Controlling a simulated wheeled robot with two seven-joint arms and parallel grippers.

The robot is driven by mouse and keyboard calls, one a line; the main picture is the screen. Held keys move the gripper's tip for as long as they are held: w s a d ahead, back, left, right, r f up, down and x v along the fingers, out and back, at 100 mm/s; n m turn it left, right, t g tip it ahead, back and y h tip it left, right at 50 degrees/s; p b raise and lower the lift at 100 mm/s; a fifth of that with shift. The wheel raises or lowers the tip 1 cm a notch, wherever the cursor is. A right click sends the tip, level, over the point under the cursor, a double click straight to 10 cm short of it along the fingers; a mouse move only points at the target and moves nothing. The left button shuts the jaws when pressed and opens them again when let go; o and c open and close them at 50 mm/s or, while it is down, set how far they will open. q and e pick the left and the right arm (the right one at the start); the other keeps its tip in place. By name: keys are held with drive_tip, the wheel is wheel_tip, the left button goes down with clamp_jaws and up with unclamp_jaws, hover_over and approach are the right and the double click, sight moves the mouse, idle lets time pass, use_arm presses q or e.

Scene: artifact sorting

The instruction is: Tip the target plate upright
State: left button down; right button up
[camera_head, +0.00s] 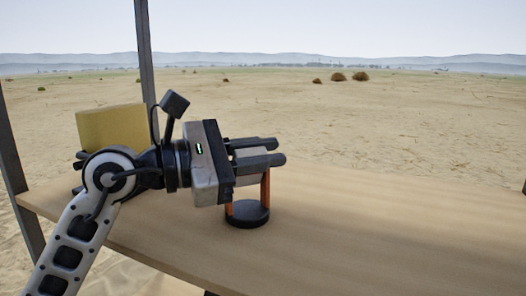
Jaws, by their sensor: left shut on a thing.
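No plate can be made out in the head view. My left gripper (262,152) points right above the table, its two dark fingers close together. It is shut on the upper part of a stand-like object with orange posts and a round black base (248,215). The fingers and gripper body hide the top of this object. Its base is on or just above the table; I cannot tell which. My right gripper is not in view.
A yellow block (110,127) is at the left, partly behind my left arm. The wooden table (390,235) is bare to the right. Grey posts (146,50) rise at the table's edges, with open desert beyond.

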use_arm(q)
drive_tip(key=shift+w+a+r+n+p, duration=0.1)
drive_tip(key=shift+w+r+n+p, duration=0.1)
drive_tip(key=shift+n+p, duration=0.35)
drive_tip(key=n, duration=0.1)
drive_tip(key=n+p, duration=0.1)
drive_tip(key=w+n, duration=0.1)
drive_tip(key=shift+a+r+p, duration=0.15)
drive_tip(key=shift+a+p, duration=0.1)
drive_tip(key=shift+p, duration=0.1)
drive_tip(key=shift+w+n+p, duration=0.1)
drive_tip(key=shift+n+p, duration=0.25)
drive_tip(key=shift+n, duration=0.2)
drive_tip(key=shift+w+a+n, duration=0.1)
drive_tip(key=shift+n, duration=0.2)
drive_tip(key=shift+p, duration=0.3)
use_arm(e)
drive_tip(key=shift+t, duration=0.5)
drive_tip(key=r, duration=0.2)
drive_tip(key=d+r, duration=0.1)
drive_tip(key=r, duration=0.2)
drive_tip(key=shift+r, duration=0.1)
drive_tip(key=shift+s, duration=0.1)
use_arm(q)
drive_tip(key=c, duration=1.3)
unclamp_jaws()
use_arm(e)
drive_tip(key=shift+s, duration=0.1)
